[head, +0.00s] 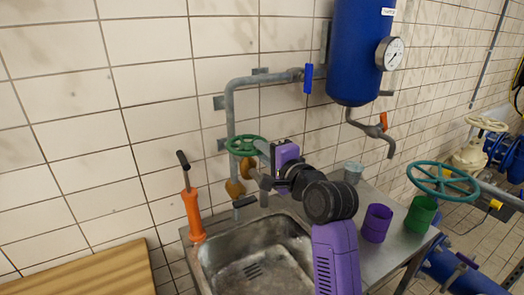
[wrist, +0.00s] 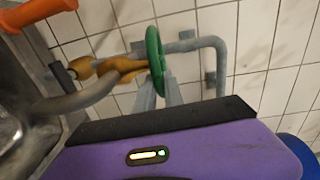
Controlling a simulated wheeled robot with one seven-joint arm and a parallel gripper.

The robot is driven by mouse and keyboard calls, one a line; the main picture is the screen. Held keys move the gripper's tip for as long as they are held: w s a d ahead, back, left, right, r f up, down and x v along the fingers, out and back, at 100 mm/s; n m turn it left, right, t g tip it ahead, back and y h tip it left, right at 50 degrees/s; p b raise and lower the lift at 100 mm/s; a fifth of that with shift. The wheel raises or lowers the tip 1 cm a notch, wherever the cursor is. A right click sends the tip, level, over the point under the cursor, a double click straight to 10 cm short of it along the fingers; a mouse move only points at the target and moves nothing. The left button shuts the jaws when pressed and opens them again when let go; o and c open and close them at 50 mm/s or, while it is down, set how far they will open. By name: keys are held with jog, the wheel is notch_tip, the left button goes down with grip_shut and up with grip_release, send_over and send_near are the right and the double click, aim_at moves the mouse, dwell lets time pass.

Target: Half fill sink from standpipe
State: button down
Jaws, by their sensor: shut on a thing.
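The grey standpipe (head: 230,120) runs down the tiled wall to a brass valve body (head: 234,188) behind the sink. Its green handwheel (head: 240,140) shows edge-on in the wrist view (wrist: 154,55). My gripper (head: 262,147) reaches the wheel's right side and is shut on its rim. In the wrist view my gripper's two grey fingers (wrist: 160,84) meet the wheel. The steel sink (head: 225,262) is below; its drain slots show and I see no water in it. The grey spout (wrist: 85,101) curves toward the sink in the wrist view.
An orange hand pump (head: 193,214) stands at the sink's left corner. A blue tank (head: 357,50) with a gauge hangs above. Another green handwheel (head: 443,183) is at right.

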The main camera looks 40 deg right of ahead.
jog(key=shift+d+y, duration=0.15)
jog(key=shift+y, duration=0.15)
jog(key=shift+d+n+t+y+p, duration=0.15)
jog(key=shift+d+n+y+p, duration=0.2)
jog(key=shift+n+y, duration=0.35)
jog(key=shift+d+n+t+y+p, duration=0.2)
jog(key=shift+n+y+p, duration=0.3)
jog(key=shift+y, duration=0.3)
jog(key=y, duration=0.1)
jog(key=n+y, duration=0.2)
jog(key=shift+w+d, duration=0.25)
jog(key=shift+d, duration=0.15)
jog(key=shift+w+d+n+g+y, duration=0.15)
jog(key=shift+n+g+y, duration=0.1)
jog(key=shift+n+y, duration=0.45)
jog(key=shift+w+d+n+g+y, duration=0.2)
jog(key=shift+n+y, duration=0.25)
jog(key=shift+y, duration=0.5)
jog(key=shift+w+d+n+g+y, duration=0.1)
jog(key=shift+n+g+y, duration=0.2)
jog(key=shift+n+y, duration=0.4)
jog(key=shift+y, duration=0.25)
jog(key=c, duration=1.5)
grip_release()
jog(key=shift+o, duration=0.2)
